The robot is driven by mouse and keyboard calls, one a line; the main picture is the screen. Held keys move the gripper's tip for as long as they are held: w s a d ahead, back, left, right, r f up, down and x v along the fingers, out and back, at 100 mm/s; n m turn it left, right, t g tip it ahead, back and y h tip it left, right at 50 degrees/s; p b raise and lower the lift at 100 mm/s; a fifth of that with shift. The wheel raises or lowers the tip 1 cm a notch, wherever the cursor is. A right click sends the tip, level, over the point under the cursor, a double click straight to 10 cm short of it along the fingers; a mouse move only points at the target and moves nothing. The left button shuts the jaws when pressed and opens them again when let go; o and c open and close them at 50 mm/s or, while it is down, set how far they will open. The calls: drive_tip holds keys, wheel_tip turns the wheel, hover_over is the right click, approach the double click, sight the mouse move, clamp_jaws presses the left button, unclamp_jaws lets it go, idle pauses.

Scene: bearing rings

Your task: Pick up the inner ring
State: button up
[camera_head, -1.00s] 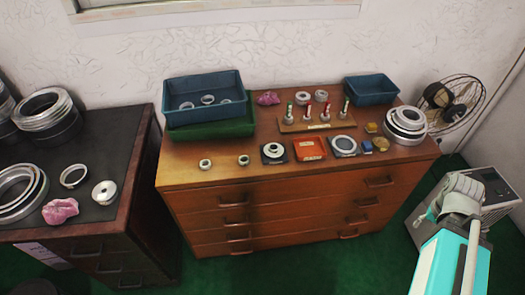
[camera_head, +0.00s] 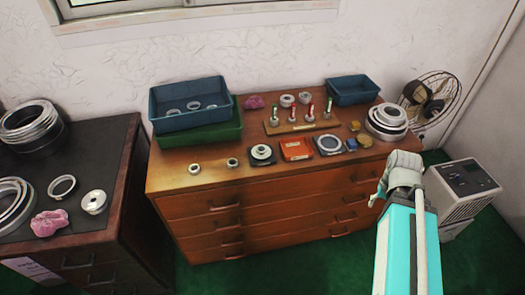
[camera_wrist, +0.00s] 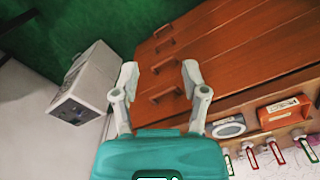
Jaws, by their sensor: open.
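Several metal rings lie on the wooden chest of drawers; I cannot tell which one is the inner ring. Two small rings, a left one (camera_head: 194,168) and a right one (camera_head: 232,162), lie near its front left edge. A stepped ring (camera_head: 262,151) sits on a dark pad beside them. A flat wide ring (camera_head: 329,144) sits on another pad, and also shows in the wrist view (camera_wrist: 229,127). My gripper (camera_wrist: 160,73) is open and empty, its fingers apart over the drawer fronts. In the head view it is at the right, in front of the chest and away from the rings.
A red tray (camera_head: 296,142) lies between the two pads. A blue bin (camera_head: 190,122) with rings stands on a green bin (camera_head: 213,137). A pin rack (camera_head: 300,127) and stacked large rings (camera_head: 386,124) are further back. A white cabinet (camera_head: 462,205) and fan (camera_head: 430,98) stand right.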

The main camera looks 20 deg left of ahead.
drive_tip(key=o, duration=0.3)
drive_tip(key=shift+o, duration=1.4)
drive_tip(key=shift+w+a, duration=0.2)
drive_tip(key=w+a+r+n+p, duration=0.1)
drive_tip(key=w+a+n, duration=0.3)
drive_tip(key=a+n, duration=0.25)
drive_tip(key=w+a+r+n+t+p, duration=0.1)
drive_tip(key=w+a+n, duration=0.2)
drive_tip(key=a+n, duration=0.3)
drive_tip(key=w+a+r+n+p, duration=0.2)
drive_tip(key=w+a+n, duration=0.25)
drive_tip(key=a, duration=0.25)
drive_tip(key=a+r+n+t+p, duration=0.2)
drive_tip(key=a+r+n, duration=0.1)
drive_tip(key=a+n, duration=1.5)
drive_tip(key=w+a, duration=0.1)
drive_tip(key=a, duration=0.6)
drive_tip(key=shift+n+p, duration=0.3)
drive_tip(key=shift+d, duration=0.1)
drive_tip(key=b+x, duration=0.8)
drive_tip(key=shift+f, duration=0.25)
